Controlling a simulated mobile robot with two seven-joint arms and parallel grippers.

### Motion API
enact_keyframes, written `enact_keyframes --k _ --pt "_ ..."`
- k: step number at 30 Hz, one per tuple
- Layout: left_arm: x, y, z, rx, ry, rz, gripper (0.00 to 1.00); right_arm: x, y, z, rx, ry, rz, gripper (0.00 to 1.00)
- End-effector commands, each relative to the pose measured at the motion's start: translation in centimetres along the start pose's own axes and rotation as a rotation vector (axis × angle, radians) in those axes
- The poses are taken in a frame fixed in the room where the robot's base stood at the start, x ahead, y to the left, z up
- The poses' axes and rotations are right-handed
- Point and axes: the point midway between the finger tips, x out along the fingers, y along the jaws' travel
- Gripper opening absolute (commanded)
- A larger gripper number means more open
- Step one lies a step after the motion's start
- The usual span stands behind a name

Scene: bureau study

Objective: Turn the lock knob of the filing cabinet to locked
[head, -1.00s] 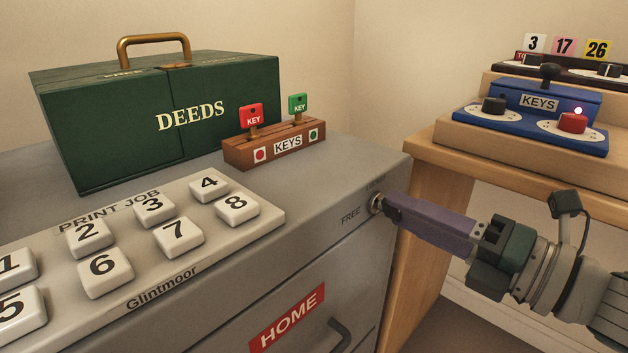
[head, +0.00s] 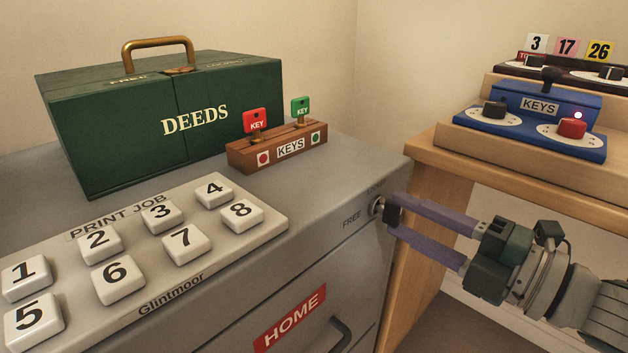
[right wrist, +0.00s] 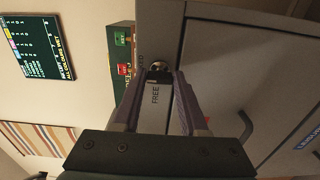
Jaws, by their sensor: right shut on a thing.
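The filing cabinet (head: 345,265) is grey, with a red HOME label on its front. Its dark lock knob (head: 394,217) sits on a silver collar at the upper right corner of the front. FREE is printed left of it, and a second word above it is partly hidden. My right gripper (head: 393,212) is shut on the knob, its two purple fingers on either side. The right wrist view also shows the knob (right wrist: 158,76) between the fingertips, with FREE below it. I cannot tell exactly which mark the knob points to. My left gripper is not in view.
On the cabinet top stand a green DEEDS box (head: 150,135), a wooden KEYS rack (head: 240,160) with red and green keys, and a PRINT JOB keypad (head: 265,222). A wooden desk (head: 425,160) with a blue KEYS box (head: 590,145) stands close on the right.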

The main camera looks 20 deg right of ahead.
Motion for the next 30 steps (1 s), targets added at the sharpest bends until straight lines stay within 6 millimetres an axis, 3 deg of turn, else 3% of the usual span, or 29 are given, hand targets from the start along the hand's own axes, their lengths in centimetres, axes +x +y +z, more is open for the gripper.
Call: enact_keyframes --k 9,10,18,26,30 --pt "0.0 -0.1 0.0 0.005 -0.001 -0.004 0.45 0.0 0.0 0.0 0.006 -0.001 0.001 0.0" --pt "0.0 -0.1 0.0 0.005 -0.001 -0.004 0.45 0.0 0.0 0.0 0.006 -0.001 0.001 0.43" --pt "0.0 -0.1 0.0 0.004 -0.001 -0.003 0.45 0.0 0.0 0.0 0.004 -0.001 0.001 0.72" --pt "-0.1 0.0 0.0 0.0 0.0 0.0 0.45 -0.2 0.0 0.0 0.003 -0.001 0.0 0.72" --pt "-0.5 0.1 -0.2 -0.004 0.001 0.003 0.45 -1.8 0.1 0.0 0.004 -0.001 -0.003 0.72"
